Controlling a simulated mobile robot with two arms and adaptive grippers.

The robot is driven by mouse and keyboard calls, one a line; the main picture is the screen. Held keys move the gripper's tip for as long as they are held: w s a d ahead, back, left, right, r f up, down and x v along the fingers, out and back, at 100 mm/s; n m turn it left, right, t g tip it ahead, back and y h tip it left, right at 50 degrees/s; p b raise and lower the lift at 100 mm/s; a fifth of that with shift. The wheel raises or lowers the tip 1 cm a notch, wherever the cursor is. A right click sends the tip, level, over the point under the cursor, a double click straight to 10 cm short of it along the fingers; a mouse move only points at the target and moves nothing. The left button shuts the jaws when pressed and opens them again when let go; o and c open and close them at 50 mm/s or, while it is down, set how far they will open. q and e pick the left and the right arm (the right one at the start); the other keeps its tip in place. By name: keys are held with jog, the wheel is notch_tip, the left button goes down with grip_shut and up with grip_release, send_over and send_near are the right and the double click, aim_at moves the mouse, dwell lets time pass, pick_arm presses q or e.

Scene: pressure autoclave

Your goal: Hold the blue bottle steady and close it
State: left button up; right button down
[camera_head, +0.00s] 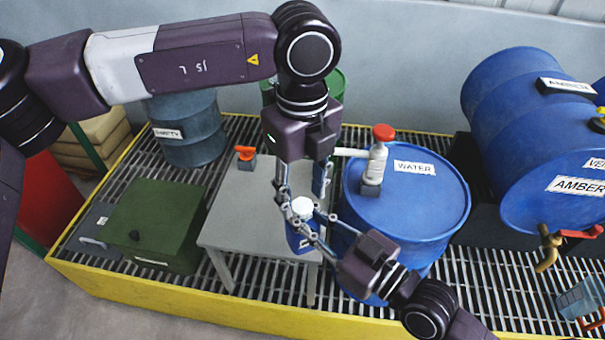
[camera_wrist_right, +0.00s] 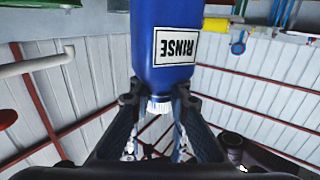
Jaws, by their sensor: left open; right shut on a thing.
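The blue bottle (camera_head: 300,242) stands upright near the front right edge of the grey table (camera_head: 243,218), with a white cap (camera_head: 302,206) on top. In the right wrist view the bottle (camera_wrist_right: 166,40) appears upside down with a RINSE label, and the ribbed white cap (camera_wrist_right: 159,105) is at its neck. I cannot tell how tight the cap is. My right gripper (camera_head: 314,220) is shut on the bottle near its shoulder, from the lower right. My left gripper (camera_head: 304,196) points down from above, open, its fingers on either side of the cap.
A blue WATER drum (camera_head: 430,215) with a red-topped dispenser (camera_head: 377,160) stands close to the right. A small orange-topped item (camera_head: 246,154) is at the table's back. A green box (camera_head: 155,222) sits to the left. The table's left part is clear.

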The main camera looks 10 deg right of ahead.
pick_arm(q)
jog(key=shift+f, duration=1)
grip_shut()
jog(key=shift+o, duration=0.3)
grip_release()
jog(key=shift+r, duration=0.15)
jog(key=shift+r, duration=2.15)
jog(key=shift+c, duration=0.3)
